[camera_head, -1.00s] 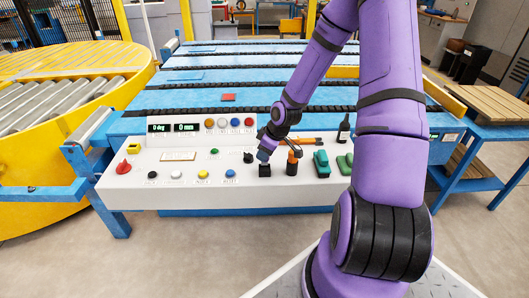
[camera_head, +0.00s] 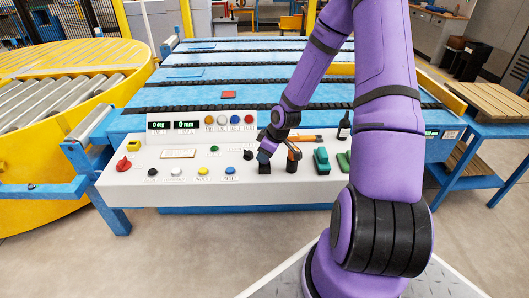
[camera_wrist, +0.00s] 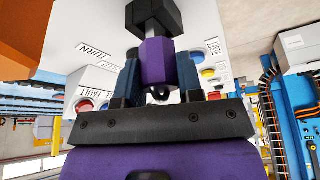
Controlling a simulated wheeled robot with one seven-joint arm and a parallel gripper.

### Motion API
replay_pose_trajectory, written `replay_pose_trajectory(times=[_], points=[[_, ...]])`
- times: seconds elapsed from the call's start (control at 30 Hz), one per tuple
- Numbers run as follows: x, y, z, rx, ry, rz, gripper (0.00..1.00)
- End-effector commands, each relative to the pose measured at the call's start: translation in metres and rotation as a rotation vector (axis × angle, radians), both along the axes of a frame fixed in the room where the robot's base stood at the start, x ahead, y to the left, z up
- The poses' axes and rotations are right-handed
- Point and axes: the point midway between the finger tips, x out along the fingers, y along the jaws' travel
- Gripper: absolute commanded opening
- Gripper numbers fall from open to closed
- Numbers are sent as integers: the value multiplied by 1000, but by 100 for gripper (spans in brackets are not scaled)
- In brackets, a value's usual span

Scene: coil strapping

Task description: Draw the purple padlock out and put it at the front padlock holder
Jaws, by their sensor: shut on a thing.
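The purple padlock (camera_wrist: 157,62) is between the two blue-grey fingers of my gripper (camera_wrist: 160,85), shut on it in the wrist view. A black block (camera_wrist: 152,18) stands directly at the padlock's far end; I cannot tell whether they touch. In the head view, my gripper (camera_head: 264,156) points down just above a small black block (camera_head: 264,169) on the white control panel (camera_head: 130,192). The padlock is too small to make out there. I cannot tell which fixture is the front padlock holder.
An orange-topped black fixture (camera_head: 292,163) stands close to the right of my gripper, with a green fixture (camera_head: 321,160) beyond it. A black selector knob (camera_head: 248,155) is close on the left. The panel's front left holds several buttons.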

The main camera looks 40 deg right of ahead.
Motion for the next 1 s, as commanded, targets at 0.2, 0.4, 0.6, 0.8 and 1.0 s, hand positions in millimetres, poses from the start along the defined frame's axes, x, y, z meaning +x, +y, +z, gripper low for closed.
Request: replay_pose_trajectory(times=[0.2, 0.4, 0.6, 0.8, 1.0], points=[[0, 0, -6, 0, 0, 0, 0], [0, 0, -11, 0, 0, 0, 0], [0, 0, -16, 0, 0, -1, 0], [0, 0, -16, 0, 0, 0, 64], [0, 0, -16, 0, 0, -1, 64]])
